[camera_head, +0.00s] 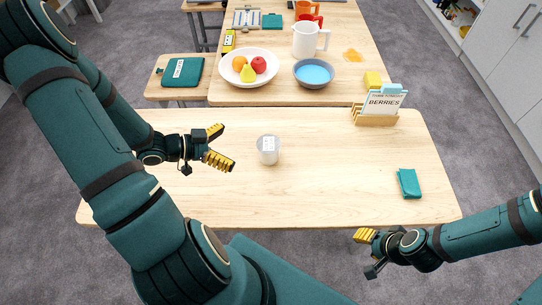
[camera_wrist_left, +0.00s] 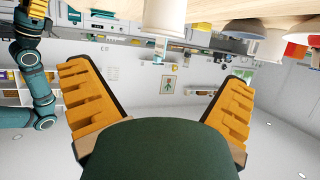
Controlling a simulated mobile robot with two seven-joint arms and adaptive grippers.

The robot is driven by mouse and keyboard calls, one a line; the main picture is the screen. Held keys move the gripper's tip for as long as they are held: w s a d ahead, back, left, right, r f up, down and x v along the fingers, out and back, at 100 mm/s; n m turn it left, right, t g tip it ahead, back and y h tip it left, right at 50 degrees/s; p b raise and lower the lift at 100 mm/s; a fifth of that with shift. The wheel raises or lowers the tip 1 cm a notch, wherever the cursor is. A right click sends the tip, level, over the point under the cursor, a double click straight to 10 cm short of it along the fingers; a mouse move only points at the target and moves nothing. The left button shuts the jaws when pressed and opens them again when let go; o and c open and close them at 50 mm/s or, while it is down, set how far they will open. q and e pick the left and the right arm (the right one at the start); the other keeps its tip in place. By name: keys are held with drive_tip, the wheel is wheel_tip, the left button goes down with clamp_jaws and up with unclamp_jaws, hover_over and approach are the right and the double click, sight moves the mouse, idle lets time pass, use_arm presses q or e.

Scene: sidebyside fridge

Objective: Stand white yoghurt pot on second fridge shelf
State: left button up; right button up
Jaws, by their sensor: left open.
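The white yoghurt pot (camera_head: 268,157) stands upright on the near wooden table (camera_head: 330,190), left of its middle. My left gripper (camera_head: 226,148) is open and empty at table height, just left of the pot, with its fingers pointing towards it and a gap between. In the left wrist view, which is upside down, the pot (camera_wrist_left: 165,14) shows cut off at the top edge, beyond the open fingers (camera_wrist_left: 157,72). My right gripper (camera_head: 368,252) is off the table's front edge at right; its finger opening is unclear. I cannot identify the fridge shelf in these frames.
A teal packet (camera_head: 409,184) lies at right. The far table (camera_head: 285,95) holds a fruit bowl (camera_head: 230,78), a blue bowl (camera_head: 313,76) and a white jug (camera_head: 306,42). Table around the pot is clear.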

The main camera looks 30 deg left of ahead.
sight(266, 144)
use_arm(q)
drive_tip(key=b+x, duration=0.1)
drive_tip(key=x, duration=0.7)
drive_tip(key=b+x, duration=0.1)
drive_tip(key=x, duration=0.4)
drive_tip(key=shift+w+a+b, duration=0.25)
drive_tip(key=shift+b, duration=0.15)
drive_tip(key=c, duration=1.3)
